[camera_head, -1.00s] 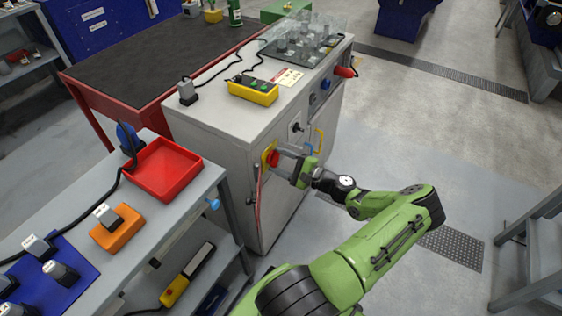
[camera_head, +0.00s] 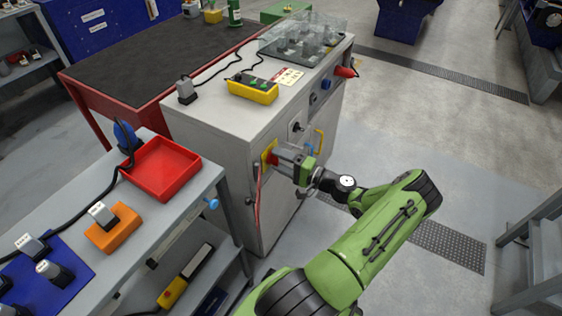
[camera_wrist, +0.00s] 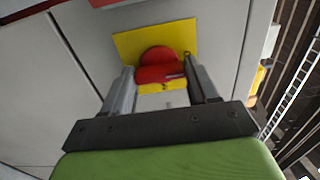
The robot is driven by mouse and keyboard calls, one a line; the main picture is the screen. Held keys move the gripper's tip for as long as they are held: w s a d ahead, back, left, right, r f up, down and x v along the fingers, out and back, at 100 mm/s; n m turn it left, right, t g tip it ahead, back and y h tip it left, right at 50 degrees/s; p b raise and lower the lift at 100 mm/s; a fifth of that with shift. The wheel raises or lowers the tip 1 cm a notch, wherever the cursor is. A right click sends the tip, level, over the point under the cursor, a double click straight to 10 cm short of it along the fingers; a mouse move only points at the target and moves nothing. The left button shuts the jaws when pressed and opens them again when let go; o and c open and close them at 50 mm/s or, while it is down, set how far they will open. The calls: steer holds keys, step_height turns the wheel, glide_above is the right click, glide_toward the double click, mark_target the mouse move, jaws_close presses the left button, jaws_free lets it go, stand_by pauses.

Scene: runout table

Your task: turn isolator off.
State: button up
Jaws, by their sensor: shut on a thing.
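The isolator is a red rotary handle on a yellow plate, set in the side of the grey cabinet (camera_head: 210,140). In the wrist view the red handle (camera_wrist: 160,66) sits between my two fingers, with the yellow plate (camera_wrist: 135,42) behind it. In the head view my gripper (camera_head: 280,160) is at the plate and covers most of the handle; part of the yellow plate (camera_head: 267,152) shows. My gripper (camera_wrist: 162,85) is shut on the handle, one finger on each side. The handle's exact angle is hard to read.
A grey bench (camera_head: 150,255) with a red tray (camera_head: 160,168) and plugs stands left of the cabinet. A yellow pendant box (camera_head: 252,92) lies on the cabinet top. A yellow pull handle (camera_head: 318,142) is right of the isolator. The floor at right is mostly clear.

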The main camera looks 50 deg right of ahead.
stand_by(0.3)
steer(key=o, duration=1.1)
steer(key=shift+c, duration=0.2)
steer(key=s+d+p, duration=0.1)
steer(key=s+p, duration=0.1)
steer(key=s, duration=1.3)
steer(key=shift+s+d, duration=0.25)
steer(key=shift+s, duration=0.1)
